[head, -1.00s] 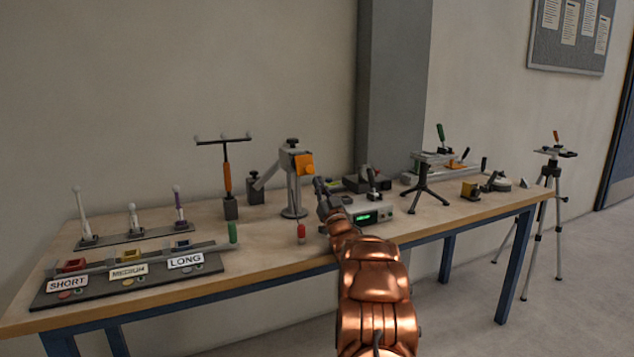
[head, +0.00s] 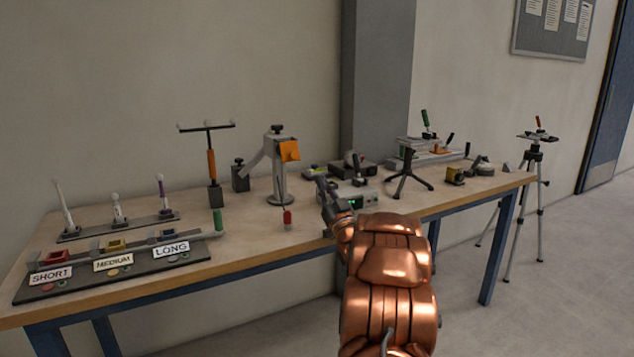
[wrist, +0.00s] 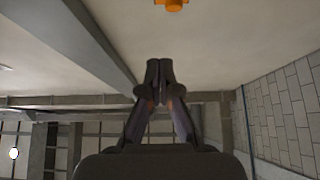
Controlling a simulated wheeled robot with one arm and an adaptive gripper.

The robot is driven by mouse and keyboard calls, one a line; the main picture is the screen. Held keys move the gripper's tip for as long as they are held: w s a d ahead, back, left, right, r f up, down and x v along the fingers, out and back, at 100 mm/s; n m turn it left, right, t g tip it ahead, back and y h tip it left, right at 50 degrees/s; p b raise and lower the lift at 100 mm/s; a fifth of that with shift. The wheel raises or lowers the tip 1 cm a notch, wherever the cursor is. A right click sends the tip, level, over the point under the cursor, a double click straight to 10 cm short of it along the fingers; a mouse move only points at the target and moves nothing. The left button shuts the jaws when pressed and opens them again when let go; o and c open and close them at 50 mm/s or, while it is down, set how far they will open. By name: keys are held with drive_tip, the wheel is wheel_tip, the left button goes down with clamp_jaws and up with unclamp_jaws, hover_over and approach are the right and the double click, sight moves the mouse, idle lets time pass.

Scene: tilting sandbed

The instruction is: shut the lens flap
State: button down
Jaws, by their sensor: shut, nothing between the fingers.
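The orange flap (head: 289,151) is on the head of a grey stand (head: 279,180) at the middle of the bench. It hangs at the head's right side and looks tilted; I cannot tell how far open it is. My gripper (head: 321,183) is right of the flap and lower in the picture, apart from it. The gripper's fingers are together and empty in the wrist view (wrist: 159,66), pointing up toward the ceiling. An orange part (wrist: 172,4), probably the flap, is cut by the top edge there.
A grey box with a green display (head: 352,203) is partly behind my gripper. A small black tripod (head: 408,175) stands to the right. Labelled trays (head: 113,265) fill the left front.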

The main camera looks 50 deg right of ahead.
drive_tip(key=shift+s+a+f, duration=0.1)
drive_tip(key=shift+s, duration=0.2)
drive_tip(key=c, duration=1.8)
unclamp_jaws()
drive_tip(key=shift+s, duration=0.15)
drive_tip(key=shift+o, duration=1)
drive_tip(key=shift+a+r+p, duration=0.15)
drive_tip(key=shift+r+p, duration=0.15)
drive_tip(key=shift+p, duration=0.05)
drive_tip(key=o, duration=0.7)
drive_tip(key=w+r+g+p, duration=0.1)
drive_tip(key=p, duration=0.2)
drive_tip(key=w+r+g+y+p, duration=0.1)
drive_tip(key=w+r+p, duration=0.1)
drive_tip(key=p, duration=0.2)
drive_tip(key=w+r+g+y+p, duration=0.1)
drive_tip(key=w+r+p, duration=0.1)
drive_tip(key=p, duration=0.2)
drive_tip(key=shift+a+r+n+g, duration=0.15)
drive_tip(key=shift+a+n+g, duration=0.25)
drive_tip(key=g+p, duration=0.1)
drive_tip(key=p, duration=0.1)
drive_tip(key=g+p, duration=0.1)
drive_tip(key=p, duration=0.1)
drive_tip(key=shift+w+d+m+g+p, duration=0.2)
drive_tip(key=shift+w+m+g+p, duration=0.1)
drive_tip(key=shift+w+m+p, duration=0.1)
